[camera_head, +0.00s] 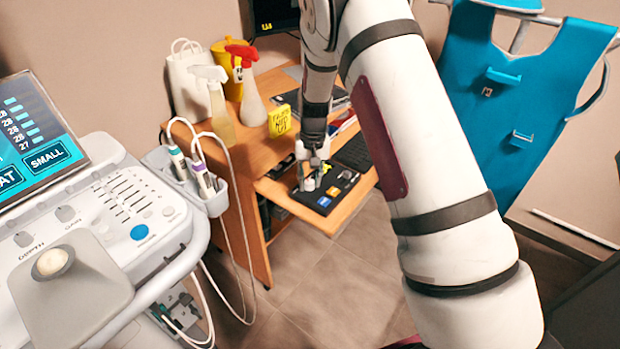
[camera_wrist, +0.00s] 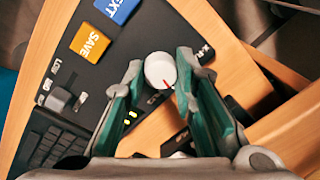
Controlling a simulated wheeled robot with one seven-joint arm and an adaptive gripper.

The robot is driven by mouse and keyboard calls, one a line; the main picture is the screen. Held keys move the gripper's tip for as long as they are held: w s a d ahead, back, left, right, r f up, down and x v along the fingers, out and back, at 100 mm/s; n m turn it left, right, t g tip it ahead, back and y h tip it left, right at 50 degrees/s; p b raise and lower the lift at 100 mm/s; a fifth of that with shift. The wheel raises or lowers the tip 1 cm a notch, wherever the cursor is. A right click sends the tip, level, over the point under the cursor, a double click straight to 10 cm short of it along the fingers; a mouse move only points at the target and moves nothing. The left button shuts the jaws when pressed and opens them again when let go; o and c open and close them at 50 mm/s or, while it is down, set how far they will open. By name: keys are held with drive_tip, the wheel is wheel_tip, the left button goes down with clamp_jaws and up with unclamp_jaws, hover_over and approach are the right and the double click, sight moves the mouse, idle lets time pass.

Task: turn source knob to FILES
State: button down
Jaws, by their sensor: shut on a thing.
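The source knob (camera_wrist: 158,68) is a round white knob with a red pointer line, on a black control panel (camera_wrist: 135,32). In the wrist view the red line points to the lower right. My gripper (camera_wrist: 160,72) has its green-padded fingers closed on either side of the knob. A label beginning "X-R" shows to the right of the knob; other labels around it are partly hidden by the fingers, and I cannot read FILES. In the head view my gripper (camera_head: 314,170) is down at the panel (camera_head: 338,188), and the knob is hard to make out.
The panel has an orange SAVE button (camera_wrist: 90,43), a blue NEXT button (camera_wrist: 117,8) and a grey slider (camera_wrist: 60,99). It lies on a wooden desk (camera_head: 285,192) with a keyboard (camera_head: 355,152). Spray bottles (camera_head: 217,105) stand behind; an ultrasound console (camera_head: 120,210) is at left.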

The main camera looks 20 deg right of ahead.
sight(312, 183)
drive_tip(key=m, duration=0.7)
drive_tip(key=shift+p, duration=0.3)
idle(0.4)
drive_tip(key=c, duration=1.3)
unclamp_jaws()
wheel_tip(312, 183, up, 12)
drive_tip(key=shift+s+d, duration=0.15)
drive_tip(key=shift+s, duration=0.1)
drive_tip(key=shift+r, duration=0.1)
